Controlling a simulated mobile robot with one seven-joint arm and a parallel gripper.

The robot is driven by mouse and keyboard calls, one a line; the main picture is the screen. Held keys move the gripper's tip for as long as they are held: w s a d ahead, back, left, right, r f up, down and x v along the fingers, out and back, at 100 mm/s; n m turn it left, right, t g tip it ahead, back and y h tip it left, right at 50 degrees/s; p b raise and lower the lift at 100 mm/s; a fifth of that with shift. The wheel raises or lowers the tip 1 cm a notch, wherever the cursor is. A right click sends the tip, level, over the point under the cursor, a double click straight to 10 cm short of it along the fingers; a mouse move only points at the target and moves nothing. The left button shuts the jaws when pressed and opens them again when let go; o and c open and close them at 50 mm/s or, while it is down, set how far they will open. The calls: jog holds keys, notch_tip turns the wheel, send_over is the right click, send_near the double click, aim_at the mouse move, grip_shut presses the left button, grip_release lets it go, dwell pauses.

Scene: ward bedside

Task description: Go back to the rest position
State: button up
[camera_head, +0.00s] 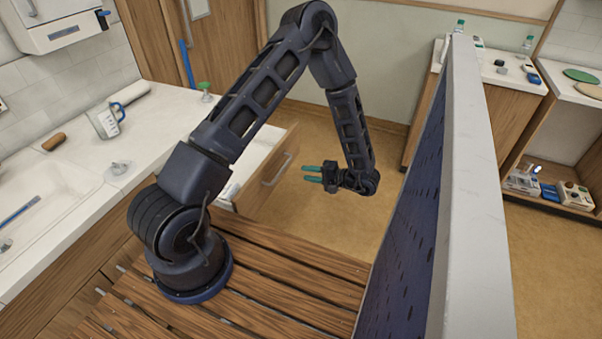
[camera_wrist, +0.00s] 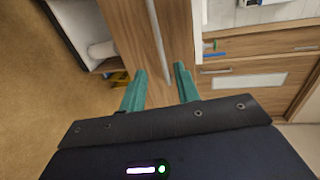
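My gripper (camera_head: 313,174) hangs at the end of my bent arm, in the open space over the floor, pointing left. Its two teal fingers are apart with nothing between them. In the wrist view the same fingers of my gripper (camera_wrist: 160,88) stand apart and empty, in front of a wooden drawer front with a long bar handle (camera_wrist: 158,40). In the head view an open drawer (camera_head: 277,172) with a pale handle lies to the left of my gripper, with a gap between them.
A white counter (camera_head: 60,185) on the left holds a measuring jug (camera_head: 106,119). A tall panel (camera_head: 470,200) with a perforated blue side stands to the right of my arm. Shelves with bottles and devices (camera_head: 505,75) are beyond it. The tan floor (camera_head: 330,215) around my gripper looks clear.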

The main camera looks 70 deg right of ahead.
jog(key=shift+s+r, duration=0.1)
jog(key=shift+s, duration=0.15)
jog(key=shift+w, duration=0.1)
dwell(0.4)
